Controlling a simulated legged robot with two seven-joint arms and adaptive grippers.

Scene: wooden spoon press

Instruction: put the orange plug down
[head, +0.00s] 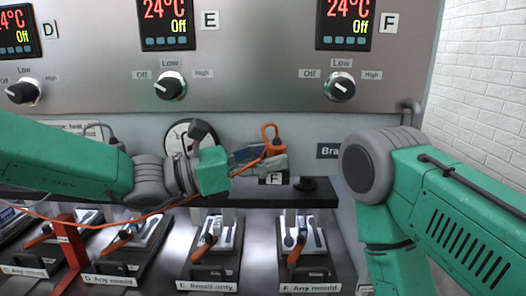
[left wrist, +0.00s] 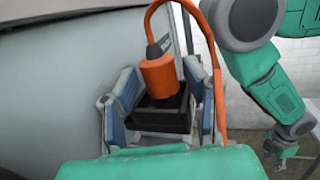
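The orange plug (head: 275,147) is upright above the dark shelf near the F label, with its orange cable looping over the top. In the left wrist view the plug (left wrist: 160,76) stands in or on a square black block (left wrist: 162,114); its lower end is hidden there. My left gripper (head: 262,160) is around the plug. Its blue-padded fingers (left wrist: 166,100) are spread on either side, with visible gaps to the orange body. My right gripper (left wrist: 285,148) shows small at the lower right of the left wrist view, away from the plug; its opening is unclear.
A grey control panel (head: 255,75) with dials and displays is behind. The dark shelf (head: 318,198) carries a round black piece (head: 303,184). Several presses with orange handles stand below, including one labelled F (head: 301,250). The orange cable (left wrist: 214,70) runs beside the left gripper's right finger.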

